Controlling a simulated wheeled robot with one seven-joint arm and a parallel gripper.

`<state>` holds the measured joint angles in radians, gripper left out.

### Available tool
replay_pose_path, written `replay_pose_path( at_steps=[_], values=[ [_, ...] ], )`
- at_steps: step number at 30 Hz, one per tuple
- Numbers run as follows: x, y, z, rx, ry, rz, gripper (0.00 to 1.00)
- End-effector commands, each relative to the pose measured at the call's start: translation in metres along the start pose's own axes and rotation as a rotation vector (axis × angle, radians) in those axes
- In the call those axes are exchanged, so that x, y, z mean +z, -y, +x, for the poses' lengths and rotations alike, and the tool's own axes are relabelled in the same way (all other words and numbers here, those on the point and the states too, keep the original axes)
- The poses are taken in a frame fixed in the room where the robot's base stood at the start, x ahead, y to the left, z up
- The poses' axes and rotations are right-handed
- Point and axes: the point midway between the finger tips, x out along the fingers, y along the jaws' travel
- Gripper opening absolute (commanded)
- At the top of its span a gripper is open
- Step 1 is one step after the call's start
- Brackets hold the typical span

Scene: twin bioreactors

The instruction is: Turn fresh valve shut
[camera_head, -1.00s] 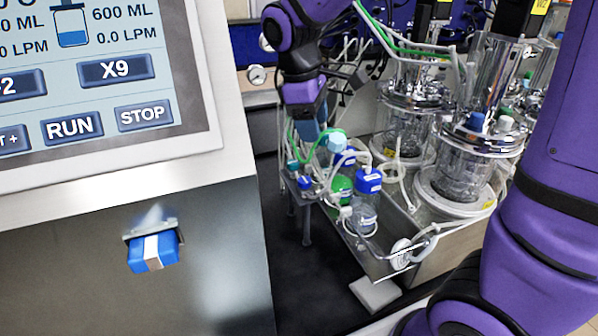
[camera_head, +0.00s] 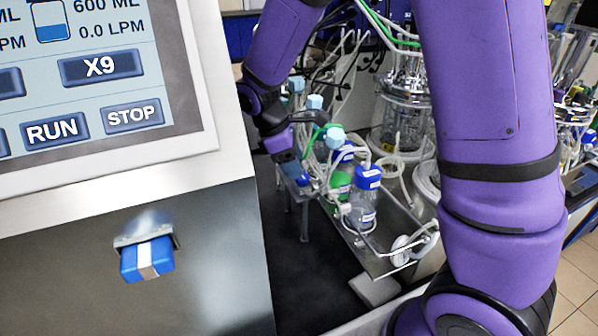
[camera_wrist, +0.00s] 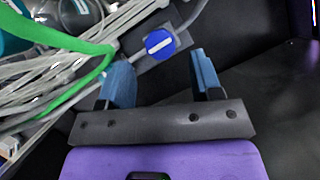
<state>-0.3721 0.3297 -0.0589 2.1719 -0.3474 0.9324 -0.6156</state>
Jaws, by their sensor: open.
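A round blue valve knob (camera_wrist: 160,43) with a white stripe sits on a small grey block in the wrist view. The stripe runs roughly along the tube passing the block. I see no label saying that this is the fresh valve. My gripper (camera_wrist: 160,66) is open, its two blue fingers to the left and right of the knob's line, with the knob beyond the tips. Nothing is between the fingers. In the head view my gripper (camera_head: 290,166) is low beside the bottle rack, close to a small blue knob (camera_head: 303,180); its fingers are partly hidden.
Green and white tubing (camera_wrist: 75,75) crowds the left finger. Blue-capped bottles (camera_head: 364,197) stand in a metal rack (camera_head: 385,262), with glass vessels (camera_head: 405,120) behind. A console (camera_head: 130,215) with a blue, white-striped part (camera_head: 147,259) fills the left.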

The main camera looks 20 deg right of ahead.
Motion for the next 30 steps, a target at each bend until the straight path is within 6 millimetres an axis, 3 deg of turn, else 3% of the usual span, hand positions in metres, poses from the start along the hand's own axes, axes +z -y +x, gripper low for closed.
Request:
replay_pose_path(
  at_steps=[3,9,19,25,30],
  values=[
    [0.0,0.001,0.018,-0.003,0.002,-0.001,0.59],
    [0.0,0.0,0.033,-0.001,0.0,0.0,0.59],
    [0.0,0.0,0.035,0.0,-0.001,0.001,0.59],
    [0.0,0.0,0.035,0.0,-0.001,0.001,0.13],
    [0.0,0.0,0.035,-0.001,-0.001,0.003,0.1]
  ],
)
